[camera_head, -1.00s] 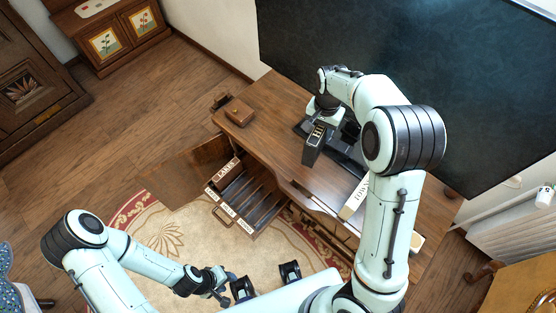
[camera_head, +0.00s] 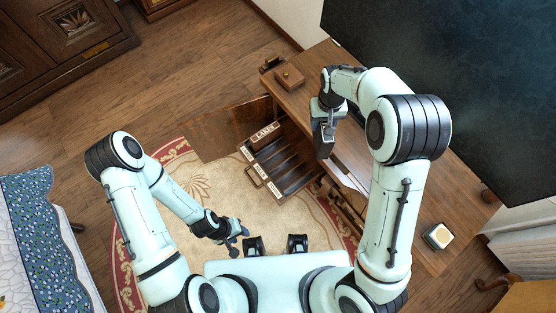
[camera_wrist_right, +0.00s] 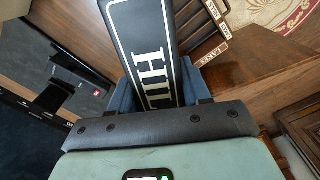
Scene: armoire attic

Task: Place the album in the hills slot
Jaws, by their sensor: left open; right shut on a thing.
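The album is dark with a pale border and white letters that begin "HIL". In the head view the album (camera_head: 325,140) hangs from my right gripper (camera_head: 327,108), above the desk's front edge, right of the slotted rack. In the right wrist view the same album (camera_wrist_right: 146,45) is between the fingers (camera_wrist_right: 160,88). My left gripper (camera_head: 238,232) is open and empty, low over the rug.
An open door panel (camera_head: 220,135) stands left of the rack. A pale square object (camera_head: 438,236) lies near the desk's right end. The rug (camera_head: 180,180) is mostly clear.

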